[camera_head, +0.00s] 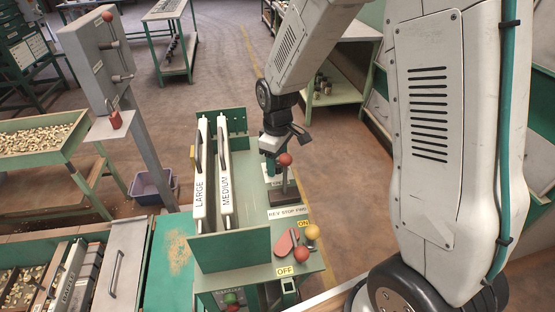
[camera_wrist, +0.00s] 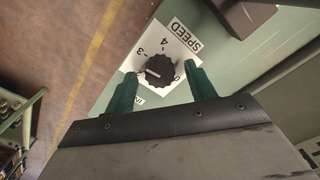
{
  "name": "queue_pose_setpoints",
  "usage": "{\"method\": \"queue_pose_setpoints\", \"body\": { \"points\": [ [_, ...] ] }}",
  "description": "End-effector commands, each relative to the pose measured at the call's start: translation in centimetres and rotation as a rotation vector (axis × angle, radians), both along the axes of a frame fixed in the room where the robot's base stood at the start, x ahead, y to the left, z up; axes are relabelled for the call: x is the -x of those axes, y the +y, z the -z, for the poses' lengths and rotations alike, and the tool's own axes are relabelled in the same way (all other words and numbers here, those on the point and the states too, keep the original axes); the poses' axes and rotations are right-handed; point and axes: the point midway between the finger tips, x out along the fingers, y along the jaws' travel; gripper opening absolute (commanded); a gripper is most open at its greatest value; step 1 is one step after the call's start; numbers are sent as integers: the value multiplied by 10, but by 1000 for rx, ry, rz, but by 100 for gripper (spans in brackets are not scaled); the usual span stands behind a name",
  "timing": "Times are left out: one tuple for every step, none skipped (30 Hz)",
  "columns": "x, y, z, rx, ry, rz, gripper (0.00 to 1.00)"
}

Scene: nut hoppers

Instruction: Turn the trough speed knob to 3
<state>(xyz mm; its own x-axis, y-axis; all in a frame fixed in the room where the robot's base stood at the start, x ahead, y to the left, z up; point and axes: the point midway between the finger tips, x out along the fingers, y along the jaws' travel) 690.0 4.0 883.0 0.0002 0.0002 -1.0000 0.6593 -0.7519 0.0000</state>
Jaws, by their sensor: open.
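The trough speed knob (camera_wrist: 160,71) is black and round, with a pale pointer line toward the left in the wrist view. It sits on a white dial plate (camera_wrist: 181,47) with a 3 at its upper left and a 4 at the top. A SPEED label (camera_wrist: 187,35) is beside it. My gripper (camera_wrist: 162,74) is open, its green fingers on either side of the knob; I cannot tell if they touch it. In the head view my gripper (camera_head: 270,163) is over the green machine, and the knob cannot be made out there.
Red and yellow knobs (camera_head: 302,254) by ON and OFF labels are at the front. A dark block (camera_wrist: 240,12) lies near the SPEED label.

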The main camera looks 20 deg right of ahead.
Motion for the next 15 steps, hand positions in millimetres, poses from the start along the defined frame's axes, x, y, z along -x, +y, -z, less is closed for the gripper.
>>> {"method": "queue_pose_setpoints", "body": {
  "points": [
    [0,0,0,0,0,0,55],
    [0,0,0,0,0,0,55],
    [0,0,0,0,0,0,52],
    [0,0,0,0,0,0,44],
    [0,0,0,0,0,0,36],
    [0,0,0,0,0,0,24],
    [0,0,0,0,0,0,16],
    [0,0,0,0,0,0,10],
    [0,0,0,0,0,0,10],
    [0,0,0,0,0,0,10],
    [0,0,0,0,0,2,10],
    [0,0,0,0,0,12,10],
    [0,0,0,0,0,27,10],
    [0,0,0,0,0,45,10],
    [0,0,0,0,0,72,10]
  ]
}}
